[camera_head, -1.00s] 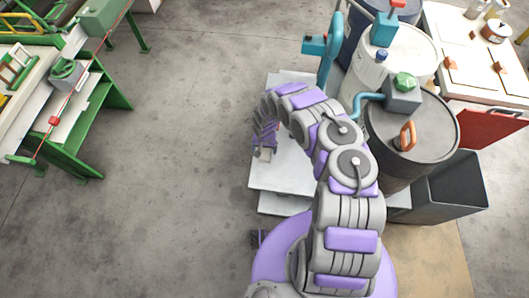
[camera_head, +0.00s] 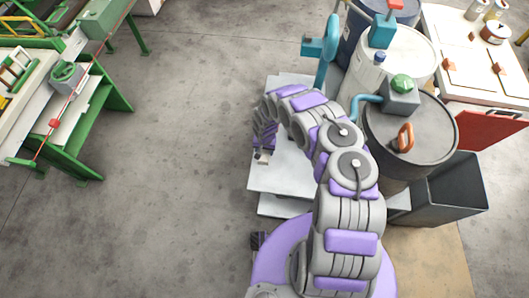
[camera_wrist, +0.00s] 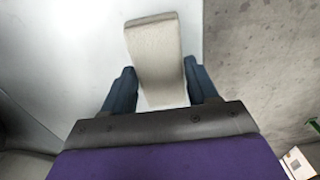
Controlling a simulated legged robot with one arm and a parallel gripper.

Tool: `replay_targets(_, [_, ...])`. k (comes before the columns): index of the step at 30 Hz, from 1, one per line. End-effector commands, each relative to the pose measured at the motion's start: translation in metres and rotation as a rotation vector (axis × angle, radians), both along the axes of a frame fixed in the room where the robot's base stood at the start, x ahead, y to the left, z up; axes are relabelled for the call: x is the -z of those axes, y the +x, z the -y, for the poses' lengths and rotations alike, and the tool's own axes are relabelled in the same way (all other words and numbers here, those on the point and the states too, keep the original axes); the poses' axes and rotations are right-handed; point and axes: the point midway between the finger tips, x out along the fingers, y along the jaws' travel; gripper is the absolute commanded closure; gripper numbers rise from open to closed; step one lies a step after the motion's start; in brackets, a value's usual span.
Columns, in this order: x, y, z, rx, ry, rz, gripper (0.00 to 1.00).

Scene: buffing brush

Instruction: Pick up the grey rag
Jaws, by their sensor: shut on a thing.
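The grey rag (camera_wrist: 152,50) looks like a folded, pale beige-grey strip in the wrist view, above the light table top (camera_wrist: 85,45). My gripper (camera_wrist: 160,70) has a dark blue finger on each side of it and is shut on it. In the head view, my gripper (camera_head: 262,153) is at the table's left edge, low over the top, with a small pale bit of the rag (camera_head: 262,158) showing. I cannot tell whether the rag still touches the table.
The pale table (camera_head: 275,182) has bare concrete floor (camera_head: 190,150) to its left. A dark drum (camera_head: 425,125), a teal pump (camera_head: 325,45) and a grey bin (camera_head: 455,190) crowd the right. A green-legged bench (camera_head: 110,95) stands at far left.

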Motion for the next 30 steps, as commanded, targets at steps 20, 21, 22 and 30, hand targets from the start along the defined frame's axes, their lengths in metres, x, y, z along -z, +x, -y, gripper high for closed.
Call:
replay_targets(20, [-0.093,0.000,0.000,0.000,-0.003,-0.002,0.72])
replay_targets(21, [-0.096,0.000,0.000,0.000,-0.003,-0.001,0.72])
replay_targets(22, [-0.098,0.000,0.000,0.000,-0.003,-0.001,0.72])
replay_targets(30, [-0.100,0.000,0.000,0.000,-0.002,-0.001,0.72])
